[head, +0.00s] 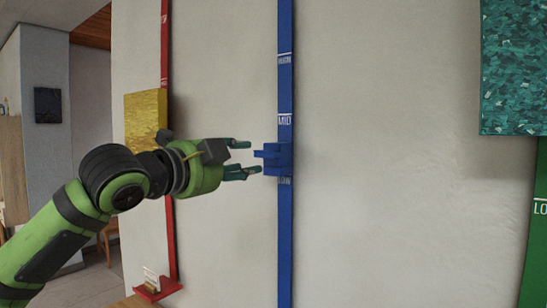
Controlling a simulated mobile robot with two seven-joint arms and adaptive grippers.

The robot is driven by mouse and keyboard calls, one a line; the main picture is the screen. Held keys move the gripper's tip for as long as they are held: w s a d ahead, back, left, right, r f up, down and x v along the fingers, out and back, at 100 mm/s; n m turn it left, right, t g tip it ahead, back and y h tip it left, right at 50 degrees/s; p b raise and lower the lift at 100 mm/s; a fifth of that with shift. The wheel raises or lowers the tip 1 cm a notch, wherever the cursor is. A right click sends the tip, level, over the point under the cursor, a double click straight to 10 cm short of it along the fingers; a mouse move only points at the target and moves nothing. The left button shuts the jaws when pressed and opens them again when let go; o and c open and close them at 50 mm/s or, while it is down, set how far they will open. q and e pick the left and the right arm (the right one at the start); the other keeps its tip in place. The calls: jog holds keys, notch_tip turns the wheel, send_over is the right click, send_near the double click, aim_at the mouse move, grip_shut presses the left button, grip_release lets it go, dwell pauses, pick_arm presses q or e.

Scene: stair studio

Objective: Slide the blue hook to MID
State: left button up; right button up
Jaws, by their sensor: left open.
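The blue hook (279,158) sits on the vertical blue rail (285,235) on the wall. It lies between the MID label (285,121) above and a lower label, seemingly LOW, just below it. Its prong points left toward my gripper. My left gripper (246,159) is open, its two dark green fingers reaching right, one above and one below the level of the prong. The fingertips are close to the prong; I cannot tell if they touch it. My right gripper is not in view.
A red rail (165,60) with a red hook (158,290) low down stands left. A yellow textured panel (146,117) hangs there, partly behind my arm. A teal panel (514,68) and green rail (531,220) are at right. The wall between is clear.

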aim_at(264, 156)
pick_arm(q)
jog(key=p+x, duration=0.2)
jog(key=x, duration=0.3)
jog(key=shift+d+r, duration=0.1)
jog(key=shift+r, duration=0.05)
jog(key=shift+w+d, duration=0.25)
jog(key=shift+w, duration=0.15)
grip_shut()
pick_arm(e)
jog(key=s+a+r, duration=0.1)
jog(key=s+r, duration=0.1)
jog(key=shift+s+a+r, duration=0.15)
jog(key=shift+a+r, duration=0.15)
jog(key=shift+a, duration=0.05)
